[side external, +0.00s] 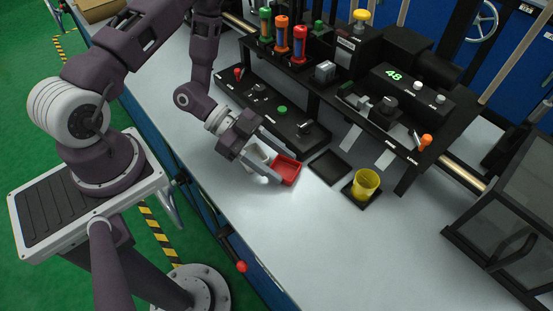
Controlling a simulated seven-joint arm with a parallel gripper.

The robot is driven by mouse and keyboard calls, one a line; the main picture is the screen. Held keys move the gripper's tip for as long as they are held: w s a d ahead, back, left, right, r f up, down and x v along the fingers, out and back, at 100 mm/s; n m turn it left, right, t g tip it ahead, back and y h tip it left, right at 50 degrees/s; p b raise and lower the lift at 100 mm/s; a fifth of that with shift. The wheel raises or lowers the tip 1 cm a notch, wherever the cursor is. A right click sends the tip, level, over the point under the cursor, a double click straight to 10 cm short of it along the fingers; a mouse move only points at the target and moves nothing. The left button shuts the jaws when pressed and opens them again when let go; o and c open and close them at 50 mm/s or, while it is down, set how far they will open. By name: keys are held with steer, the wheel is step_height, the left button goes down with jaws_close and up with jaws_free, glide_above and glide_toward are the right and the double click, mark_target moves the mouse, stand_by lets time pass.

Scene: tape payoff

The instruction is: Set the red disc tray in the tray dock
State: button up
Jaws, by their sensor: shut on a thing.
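The red disc tray (287,171) is a small shallow red box at the middle of the bench, left of the black square docks. My gripper (273,166) is shut on the red tray, with a finger on each side. I cannot tell whether the tray touches the bench or is slightly above it. An empty black square dock (329,166) lies flat just right of the tray; it looks like the tray dock. Part of the red tray is hidden by my fingers.
A yellow cup (365,184) stands on another black square pad (349,191). A small white object (257,158) shows beside my fingers. A black control panel (275,112) with knobs and a black raised shelf (376,127) stand behind. The front bench surface is clear.

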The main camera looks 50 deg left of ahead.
steer(key=o, duration=1)
steer(key=shift+f, duration=0.1)
steer(key=shift+o, duration=0.2)
